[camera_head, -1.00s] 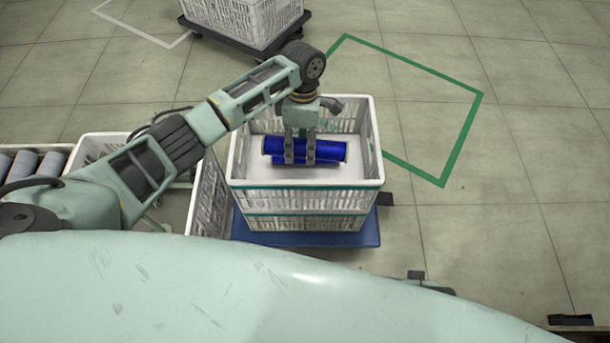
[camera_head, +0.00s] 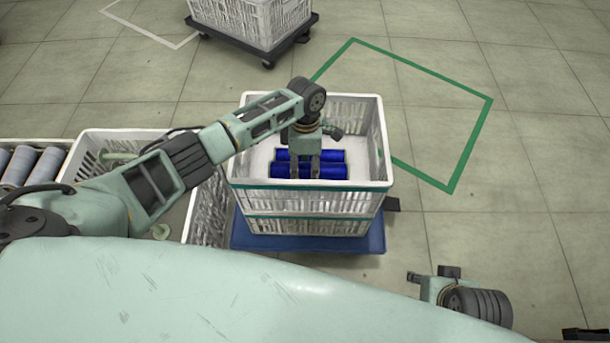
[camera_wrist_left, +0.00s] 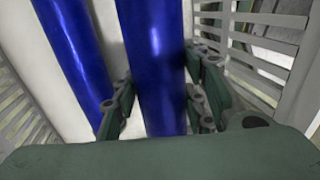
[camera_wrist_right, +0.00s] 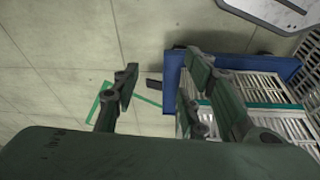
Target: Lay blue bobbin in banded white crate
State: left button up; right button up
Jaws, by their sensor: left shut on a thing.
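The banded white crate (camera_head: 377,150), with green bands, is the upper one of a stack. My left gripper (camera_head: 305,168) is down inside it, shut on a blue bobbin (camera_head: 335,172). In the left wrist view the fingers stand on both sides of this held bobbin (camera_wrist_left: 155,60). Another blue bobbin (camera_head: 335,155) lies beside it, roughly parallel, on the far side; it also shows in the left wrist view (camera_wrist_left: 75,50). I cannot tell whether the held bobbin touches the crate floor. My right gripper (camera_wrist_right: 160,85) is open and empty, apart from the stack.
The stack stands on a blue base (camera_head: 370,243). Another white crate (camera_head: 95,140) stands close on the left, beside grey rollers (camera_head: 35,165). A white crate on a dark dolly (camera_head: 270,45) is at the back. Floor with a green outline (camera_head: 470,140) is clear on the right.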

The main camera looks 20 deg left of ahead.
aim_at(305, 177)
pick_arm(q)
jog(key=shift+w+b+x, duration=0.25)
jog(key=shift+b+x, duration=0.2)
jog(key=shift+x, duration=0.85)
pick_arm(e)
jog(key=shift+v, duration=2)
pick_arm(q)
jog(key=shift+a+f, duration=0.1)
jog(key=shift+f, duration=0.05)
jog(key=shift+f, duration=0.55)
jog(key=o, duration=1.4)
jog(key=shift+c, duration=0.2)
